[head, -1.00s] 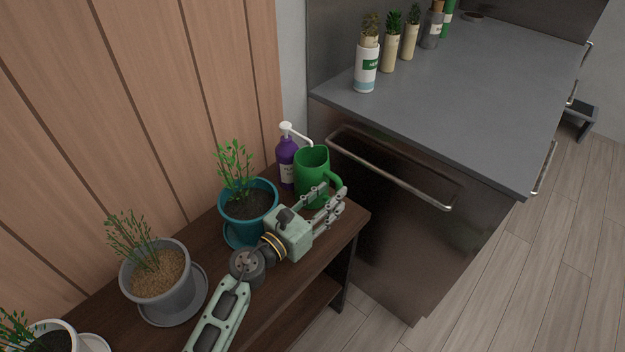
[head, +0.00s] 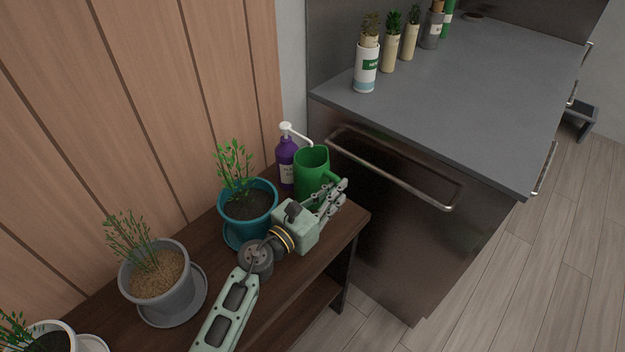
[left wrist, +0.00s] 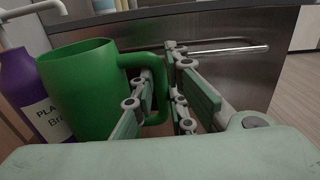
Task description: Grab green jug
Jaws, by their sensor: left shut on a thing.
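The green jug (head: 311,170) stands upright at the far end of the dark wooden shelf, its handle toward the right. In the left wrist view the jug (left wrist: 78,90) fills the left side, with its handle (left wrist: 158,80) running down between the fingers. My left gripper (head: 336,190) is at the jug's near right side and is shut on the handle; it also shows in the left wrist view (left wrist: 168,104). The handle's lower part is partly hidden by the fingers. My right gripper is in neither view.
A purple pump bottle (head: 287,163) stands close behind the jug on its left. A teal plant pot (head: 249,206) and a grey plant pot (head: 158,275) stand along the shelf (head: 215,262). A steel cabinet with a bar handle (head: 395,170) is just right of the jug.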

